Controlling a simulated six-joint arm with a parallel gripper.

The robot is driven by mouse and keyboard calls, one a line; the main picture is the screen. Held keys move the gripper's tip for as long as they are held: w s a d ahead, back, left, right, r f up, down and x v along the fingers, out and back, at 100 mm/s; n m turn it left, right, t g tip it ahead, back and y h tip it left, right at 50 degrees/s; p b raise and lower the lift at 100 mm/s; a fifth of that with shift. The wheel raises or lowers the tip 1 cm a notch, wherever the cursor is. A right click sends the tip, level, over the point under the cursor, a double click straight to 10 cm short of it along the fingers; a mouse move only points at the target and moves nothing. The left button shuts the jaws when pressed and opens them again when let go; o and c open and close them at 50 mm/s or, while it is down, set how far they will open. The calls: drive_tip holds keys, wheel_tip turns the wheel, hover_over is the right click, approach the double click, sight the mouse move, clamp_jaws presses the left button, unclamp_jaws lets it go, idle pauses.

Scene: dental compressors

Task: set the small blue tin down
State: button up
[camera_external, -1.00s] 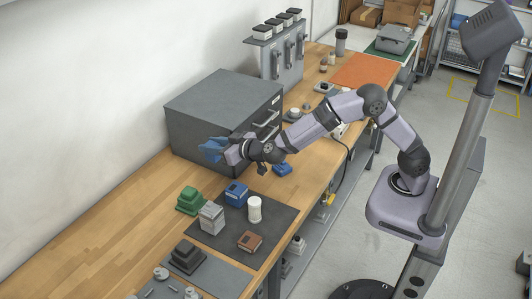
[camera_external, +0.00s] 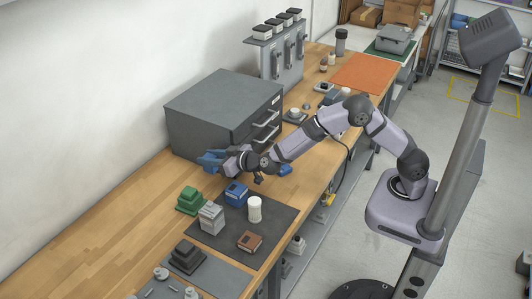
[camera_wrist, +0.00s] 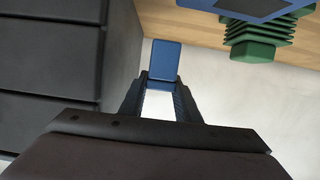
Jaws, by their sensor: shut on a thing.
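The small blue tin (camera_wrist: 165,60) is held between my gripper's fingertips in the wrist view. My gripper (camera_wrist: 161,86) is shut on its near end, and the tin sticks out past the fingers. In the external view my gripper (camera_external: 222,160) points left, in front of the grey drawer cabinet (camera_external: 222,108), with blue (camera_external: 208,157) at its tip. The tin appears above the wooden bench (camera_external: 120,208); the exact gap under it cannot be told.
A dark mat (camera_external: 272,226) carries a blue box (camera_external: 236,193), a grey ribbed block (camera_external: 211,218), a white cylinder (camera_external: 254,209) and a brown box (camera_external: 250,241). A green stepped block (camera_external: 189,200) stands at its left edge. The bench at left is clear.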

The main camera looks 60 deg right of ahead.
sight(216, 172)
drive_tip(key=shift+f, duration=3.3)
drive_tip(key=shift+f, duration=0.1)
drive_tip(key=shift+s+d+f+b, duration=0.1)
drive_tip(key=shift+s+f+b, duration=0.15)
drive_tip(key=shift+f, duration=0.45)
drive_tip(key=o, duration=1.2)
drive_tip(key=shift+f, duration=0.1)
drive_tip(key=shift+r+p, duration=0.35)
drive_tip(key=shift+r, duration=0.15)
drive_tip(key=v, duration=0.4)
drive_tip(key=b+v, duration=0.1)
drive_tip(key=v, duration=0.3)
drive_tip(key=r+v, duration=0.1)
drive_tip(key=v, duration=0.3)
drive_tip(key=shift+w+b, duration=0.2)
drive_tip(key=shift+b, duration=0.1)
